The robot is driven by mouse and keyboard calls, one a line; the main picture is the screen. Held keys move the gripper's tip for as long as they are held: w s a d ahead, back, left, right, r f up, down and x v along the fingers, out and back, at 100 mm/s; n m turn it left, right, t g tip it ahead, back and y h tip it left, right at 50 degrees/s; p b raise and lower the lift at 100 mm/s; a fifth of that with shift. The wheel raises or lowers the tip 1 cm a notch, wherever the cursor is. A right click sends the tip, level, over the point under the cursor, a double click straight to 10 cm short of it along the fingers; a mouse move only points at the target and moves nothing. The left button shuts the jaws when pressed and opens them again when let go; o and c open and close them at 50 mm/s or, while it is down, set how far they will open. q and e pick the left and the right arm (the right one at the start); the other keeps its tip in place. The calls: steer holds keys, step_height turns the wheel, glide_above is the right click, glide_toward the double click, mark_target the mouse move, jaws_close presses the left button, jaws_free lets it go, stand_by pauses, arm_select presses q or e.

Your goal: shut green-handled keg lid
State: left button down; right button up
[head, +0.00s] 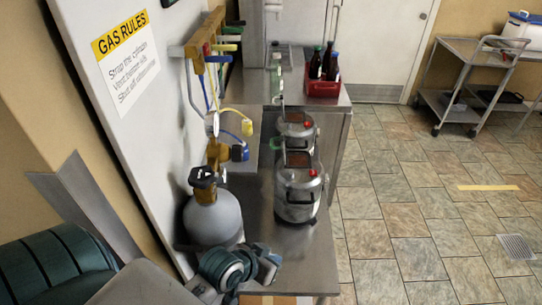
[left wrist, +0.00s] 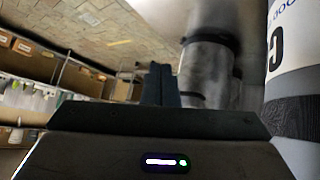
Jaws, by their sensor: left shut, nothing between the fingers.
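Two silver kegs stand in line on the steel bench: a near keg (head: 298,195) and a far keg (head: 297,133). Each has a brownish panel and a red spot at its top. A small green part (head: 276,143), possibly the lid's green handle, shows left of the near keg's top. I cannot tell for sure which keg it belongs to. My left gripper (left wrist: 164,84) is shut and empty in the left wrist view, with a blurred silver keg (left wrist: 208,70) beyond it. In the head view its wrist is low, in front of the near keg and apart from it. My right gripper is out of view.
A grey gas cylinder (head: 213,218) with a brass valve stands left of the near keg. Hoses hang from the wall manifold (head: 205,48). A red crate (head: 323,88) of bottles sits at the bench's far end. The floor to the right is clear up to a steel cart (head: 470,85).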

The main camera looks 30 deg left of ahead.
arm_select(q)
steer(key=w+r+n+t+y, duration=0.2)
steer(key=w+r+n+t, duration=0.95)
steer(key=w+r, duration=0.55)
steer(key=w+a+n+g+y, duration=0.4)
steer(key=a+n+y, duration=0.5)
steer(key=n+y, duration=0.6)
step_height(320, 180, down, 8)
steer(key=a+n+g, duration=0.2)
steer(key=n+g, duration=0.8)
steer(key=g, duration=0.2)
steer(key=b+x, duration=0.2)
steer(key=x, duration=0.8)
steer(key=shift+w+d+r+b, duration=0.25)
steer(key=shift+w+d, duration=0.1)
steer(key=shift+w, duration=0.25)
steer(key=shift+w+d+r+b, duration=0.1)
steer(key=shift+w+d+b, duration=0.1)
steer(key=shift+w+d, duration=0.3)
steer(key=shift+w+d+r+b, duration=0.2)
steer(key=shift+w+d+b, duration=0.05)
steer(key=shift+w, duration=0.45)
